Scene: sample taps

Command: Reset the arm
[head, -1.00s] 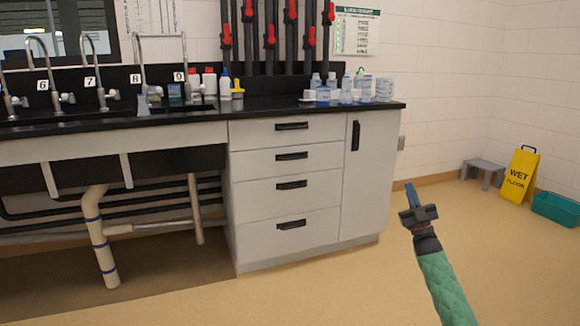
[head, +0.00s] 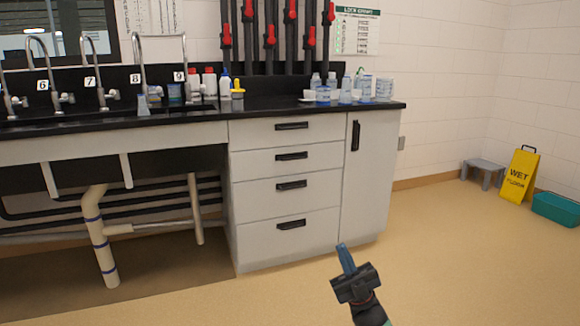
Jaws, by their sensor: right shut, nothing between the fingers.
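My right gripper (head: 346,259) shows at the lower middle right of the head view. Its blue fingers are together and hold nothing. It is in front of the white cabinet (head: 285,222), low over the tan floor, apart from the counter. My right arm comes in from the bottom edge, mostly out of the frame. My left gripper and arm are not in the frame.
A black counter (head: 275,104) with numbered taps (head: 98,72) runs across the left. Bottles and tubs (head: 346,90) stand on it. Pipes (head: 97,235) hang below the sink. A yellow wet-floor sign (head: 519,175), grey stool (head: 484,171) and teal bin (head: 556,208) stand right. The floor between is clear.

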